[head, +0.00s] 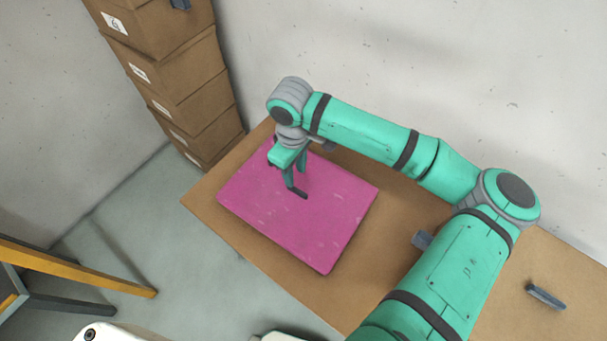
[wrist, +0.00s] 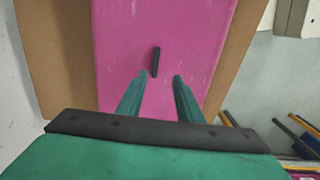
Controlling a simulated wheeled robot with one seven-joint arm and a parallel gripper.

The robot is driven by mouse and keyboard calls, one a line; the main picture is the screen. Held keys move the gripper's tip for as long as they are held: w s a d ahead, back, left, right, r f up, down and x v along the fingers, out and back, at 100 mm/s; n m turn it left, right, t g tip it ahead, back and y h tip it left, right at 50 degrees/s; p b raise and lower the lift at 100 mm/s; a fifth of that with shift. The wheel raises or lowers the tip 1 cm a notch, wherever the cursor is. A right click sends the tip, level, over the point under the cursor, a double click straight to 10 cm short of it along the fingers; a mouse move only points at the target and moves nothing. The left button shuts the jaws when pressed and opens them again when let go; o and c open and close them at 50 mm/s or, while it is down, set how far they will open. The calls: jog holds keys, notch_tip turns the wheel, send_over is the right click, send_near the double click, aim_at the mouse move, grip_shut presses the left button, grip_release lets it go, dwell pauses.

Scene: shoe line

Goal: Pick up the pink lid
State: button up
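The pink lid (head: 335,225) is a flat magenta rectangle lying on the brown table (head: 228,222). A small dark bar, which looks like its handle (wrist: 156,62), stands out on its surface in the wrist view. My gripper (head: 296,178) is over the lid in the head view, pointing down, with the dark bar close to its fingertips. In the wrist view my gripper (wrist: 160,78) is open, its two green fingers apart with nothing between them. The bar appears just beyond the gap between the fingertips. I cannot tell the exact height left above the lid.
A stack of brown boxes (head: 172,75) stands at the left, behind the table against the wall. Another dark bar (head: 545,295) lies at the right. A yellow and dark frame (head: 75,265) stands on the floor at lower left. My arm crosses the table's right part.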

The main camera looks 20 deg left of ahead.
send_over(297, 190)
notch_tip(297, 190, down, 5)
jog(key=shift+r, duration=0.15)
jog(key=shift+f, duration=3.05)
grip_shut()
